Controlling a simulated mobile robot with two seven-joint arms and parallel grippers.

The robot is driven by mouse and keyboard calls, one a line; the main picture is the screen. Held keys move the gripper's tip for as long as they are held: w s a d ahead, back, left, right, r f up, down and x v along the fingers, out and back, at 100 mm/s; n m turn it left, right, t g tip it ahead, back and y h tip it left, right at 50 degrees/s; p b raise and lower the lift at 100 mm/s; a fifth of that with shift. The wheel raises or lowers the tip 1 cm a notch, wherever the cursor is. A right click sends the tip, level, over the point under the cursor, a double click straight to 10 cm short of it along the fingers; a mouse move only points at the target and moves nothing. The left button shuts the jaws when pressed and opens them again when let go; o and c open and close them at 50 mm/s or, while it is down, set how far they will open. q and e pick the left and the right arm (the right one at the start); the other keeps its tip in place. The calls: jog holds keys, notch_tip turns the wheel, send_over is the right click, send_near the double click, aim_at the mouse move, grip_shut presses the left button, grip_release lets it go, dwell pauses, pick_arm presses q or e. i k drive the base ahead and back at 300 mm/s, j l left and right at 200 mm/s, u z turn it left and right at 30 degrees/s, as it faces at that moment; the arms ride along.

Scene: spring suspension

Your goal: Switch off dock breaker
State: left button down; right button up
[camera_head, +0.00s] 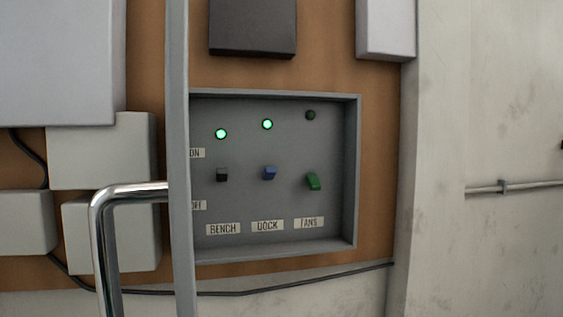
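A grey breaker panel (340,215) is set in the brown board, with its inside in view. The blue dock breaker switch (269,173) sits in the middle above the DOCK label (267,226). The lamp above it (267,124) glows green. To its left is the black bench switch (222,174) under a green-lit lamp (221,134). To its right the green fans switch (313,181) tilts downward under a dark lamp (311,115). The ON label (197,153) and OFF label (198,205) are partly hidden at the left. Neither gripper shows.
A grey upright edge, perhaps an open door (179,70), stands at the panel's left, with a shiny metal handle (105,230). Pale boxes (100,150) and a dark box (252,28) are mounted around. Space before the switches looks clear.

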aim_at(269, 174)
jog(key=i+l, duration=0.1)
jog(key=l, duration=0.3)
jog(key=i+l, duration=0.15)
jog(key=l, duration=0.3)
jog(key=i+l, duration=0.1)
jog(key=l, duration=0.3)
jog(key=i+l, duration=0.1)
jog(key=l, duration=0.3)
